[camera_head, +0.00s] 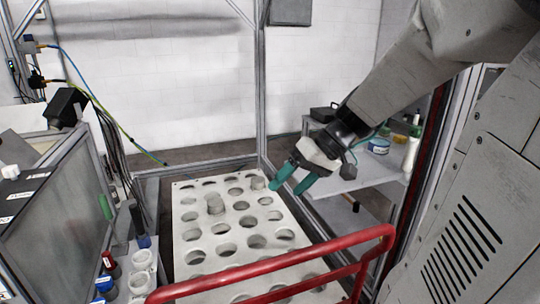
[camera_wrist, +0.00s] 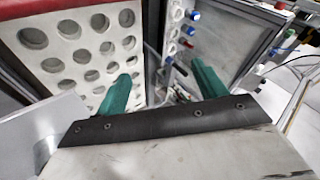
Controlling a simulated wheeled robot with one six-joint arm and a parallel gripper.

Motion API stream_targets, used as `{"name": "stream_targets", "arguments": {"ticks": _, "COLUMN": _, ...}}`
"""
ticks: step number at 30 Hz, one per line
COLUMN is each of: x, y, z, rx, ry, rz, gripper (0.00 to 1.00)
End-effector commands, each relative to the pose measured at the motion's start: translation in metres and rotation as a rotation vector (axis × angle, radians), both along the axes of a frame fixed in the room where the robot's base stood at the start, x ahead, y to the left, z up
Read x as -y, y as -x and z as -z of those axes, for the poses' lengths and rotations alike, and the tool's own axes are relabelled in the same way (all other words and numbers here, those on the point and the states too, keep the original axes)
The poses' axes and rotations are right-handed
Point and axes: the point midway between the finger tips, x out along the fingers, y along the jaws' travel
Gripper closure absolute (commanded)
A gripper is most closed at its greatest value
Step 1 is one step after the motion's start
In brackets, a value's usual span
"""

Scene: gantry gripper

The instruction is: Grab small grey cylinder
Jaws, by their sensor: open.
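Whether a finger touches that piece is unclear. In the wrist view the open gripper (camera_wrist: 160,82) shows the plate (camera_wrist: 85,65) at left, and I make out no cylinder there.
A red rail (camera_head: 290,257) crosses the plate's near end. A metal frame post (camera_head: 262,90) rises behind it. A shelf (camera_head: 365,172) with bottles stands right.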

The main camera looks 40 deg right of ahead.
Motion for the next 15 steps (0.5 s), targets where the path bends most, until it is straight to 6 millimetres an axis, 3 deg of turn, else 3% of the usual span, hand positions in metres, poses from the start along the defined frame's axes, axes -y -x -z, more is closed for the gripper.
{"name": "stream_targets", "arguments": {"ticks": 1, "x": 0.027, "y": -0.010, "z": 0.004, "rx": 0.052, "ry": -0.032, "rz": 0.045, "gripper": 0.29}}
{"name": "stream_targets", "arguments": {"ticks": 6, "x": 0.097, "y": -0.032, "z": 0.010, "rx": 0.236, "ry": -0.058, "rz": 0.146, "gripper": 0.29}}
{"name": "stream_targets", "arguments": {"ticks": 12, "x": 0.169, "y": -0.036, "z": 0.019, "rx": 0.394, "ry": -0.031, "rz": 0.260, "gripper": 0.29}}
{"name": "stream_targets", "arguments": {"ticks": 15, "x": 0.193, "y": -0.036, "z": 0.020, "rx": 0.464, "ry": 0.005, "rz": 0.281, "gripper": 0.29}}
